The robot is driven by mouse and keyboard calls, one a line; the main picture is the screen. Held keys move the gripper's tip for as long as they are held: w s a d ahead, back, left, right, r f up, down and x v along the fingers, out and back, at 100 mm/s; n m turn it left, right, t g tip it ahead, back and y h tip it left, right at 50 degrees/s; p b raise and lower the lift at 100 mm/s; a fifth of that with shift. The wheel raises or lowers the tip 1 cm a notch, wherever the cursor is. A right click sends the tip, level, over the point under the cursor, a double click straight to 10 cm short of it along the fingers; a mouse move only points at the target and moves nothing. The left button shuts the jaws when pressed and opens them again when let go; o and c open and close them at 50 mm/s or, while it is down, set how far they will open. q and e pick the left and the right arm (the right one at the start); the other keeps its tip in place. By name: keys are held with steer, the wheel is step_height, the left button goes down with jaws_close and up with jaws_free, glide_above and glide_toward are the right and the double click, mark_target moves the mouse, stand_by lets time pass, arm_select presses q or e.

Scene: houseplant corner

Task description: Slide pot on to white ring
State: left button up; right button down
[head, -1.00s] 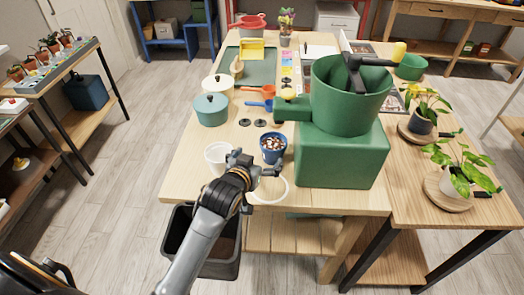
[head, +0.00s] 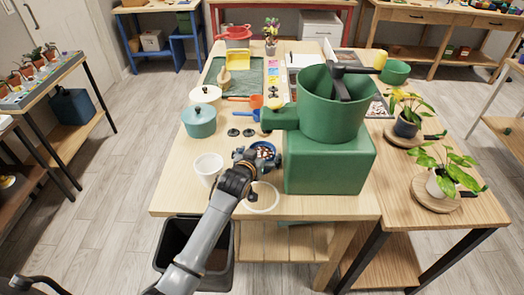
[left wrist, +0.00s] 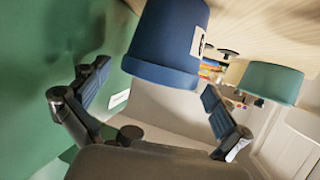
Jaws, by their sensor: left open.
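The blue pot (head: 265,147), filled with pale and brown bits, stands on the wooden table in front of the green machine. In the left wrist view the pot (left wrist: 170,38) shows upside down, with a white label on its side. The thin white ring (head: 264,212) lies flat near the table's front edge, on the near side of the pot and apart from it. My left gripper (head: 259,159) is open at the pot's near side, its fingers to either side. In the wrist view the open fingers (left wrist: 155,95) flank the pot's rim; contact cannot be told. My right gripper is out of view.
A white cup (head: 208,170) stands left of the gripper. The large green machine (head: 328,160) stands close on the right. A teal lidded pot (head: 199,121) and black discs (head: 241,132) are behind. A black bin (head: 180,258) is below the front edge.

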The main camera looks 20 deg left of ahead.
arm_select(q)
steer(key=shift+x, duration=1.2)
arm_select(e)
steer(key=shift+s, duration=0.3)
arm_select(q)
steer(key=c, duration=1.2)
steer(key=shift+o, duration=0.2)
steer(key=shift+s, duration=0.15)
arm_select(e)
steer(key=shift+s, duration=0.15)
